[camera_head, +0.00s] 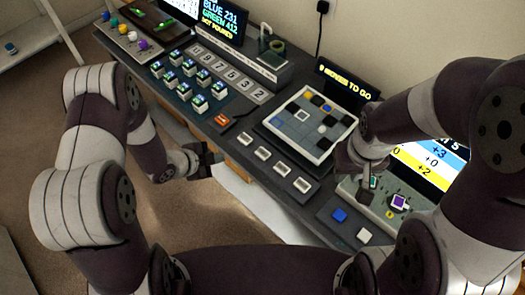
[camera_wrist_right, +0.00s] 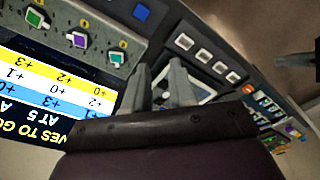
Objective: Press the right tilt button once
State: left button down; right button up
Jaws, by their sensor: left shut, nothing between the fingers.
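Four white-capped buttons stand in a row along the console's front edge, below the grid board; the rightmost is the white button (camera_head: 301,185). The row also shows in the right wrist view, with an end button (camera_wrist_right: 184,42). No label saying tilt is readable. The grid board (camera_head: 290,130) holds dark, grey, blue and yellow squares. My left gripper (camera_head: 217,157) is shut and empty, off the console's front edge, left of the row. My right gripper (camera_head: 352,168) hangs over the board's right side; its fingers (camera_wrist_right: 160,75) stand apart with nothing between them.
A blue button (camera_head: 338,214) and a white button (camera_head: 363,235) sit at the front right. Several small blocks (camera_head: 185,92) stand at the left.

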grip_shut()
dwell(1.4)
